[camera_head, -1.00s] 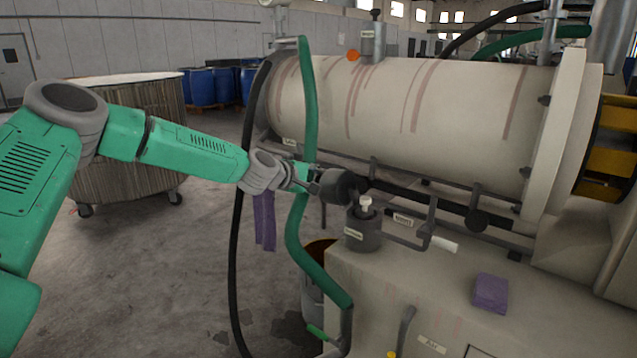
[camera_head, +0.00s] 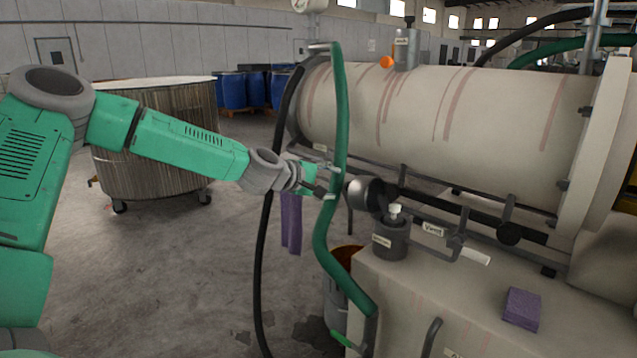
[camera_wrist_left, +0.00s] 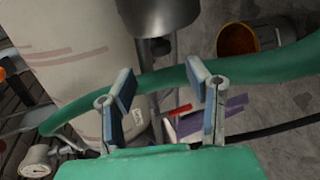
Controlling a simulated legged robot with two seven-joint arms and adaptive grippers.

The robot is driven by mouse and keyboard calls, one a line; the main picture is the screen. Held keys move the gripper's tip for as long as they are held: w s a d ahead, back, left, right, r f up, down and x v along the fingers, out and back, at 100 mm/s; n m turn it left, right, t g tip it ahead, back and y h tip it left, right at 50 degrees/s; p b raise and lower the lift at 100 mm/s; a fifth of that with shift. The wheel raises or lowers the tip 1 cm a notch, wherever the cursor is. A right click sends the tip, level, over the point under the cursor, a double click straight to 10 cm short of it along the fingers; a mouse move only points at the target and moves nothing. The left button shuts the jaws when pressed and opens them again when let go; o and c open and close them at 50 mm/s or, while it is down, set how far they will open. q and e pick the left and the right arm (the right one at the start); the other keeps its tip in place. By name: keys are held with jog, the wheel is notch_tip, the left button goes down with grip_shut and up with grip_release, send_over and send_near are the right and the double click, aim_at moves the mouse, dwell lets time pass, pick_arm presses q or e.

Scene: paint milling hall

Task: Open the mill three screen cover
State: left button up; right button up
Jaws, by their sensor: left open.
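The mill is a large cream horizontal cylinder (camera_head: 450,110) with reddish streaks, on the right in the head view. No label I can read marks mill three or its screen cover. A dark round cap-like part (camera_head: 372,193) sits below the cylinder, beside a dark pot with a pale knob (camera_head: 391,238). My left gripper (camera_head: 331,183) is open at the green hose (camera_head: 322,235), left of the dark part. In the left wrist view the open fingers (camera_wrist_left: 162,80) have the hose (camera_wrist_left: 165,78) across them; contact is unclear. My right gripper is not in view.
A black hose (camera_head: 262,240) hangs left of the green one. A purple block (camera_head: 522,308) lies on the cream housing (camera_head: 440,285). A bucket (camera_wrist_left: 237,40) stands below. A ribbed wheeled tub (camera_head: 150,160) and blue drums (camera_head: 250,88) stand behind.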

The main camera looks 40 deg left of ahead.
pick_arm(q)
jog(key=shift+v, duration=2.25)
jog(key=shift+d+f, duration=0.15)
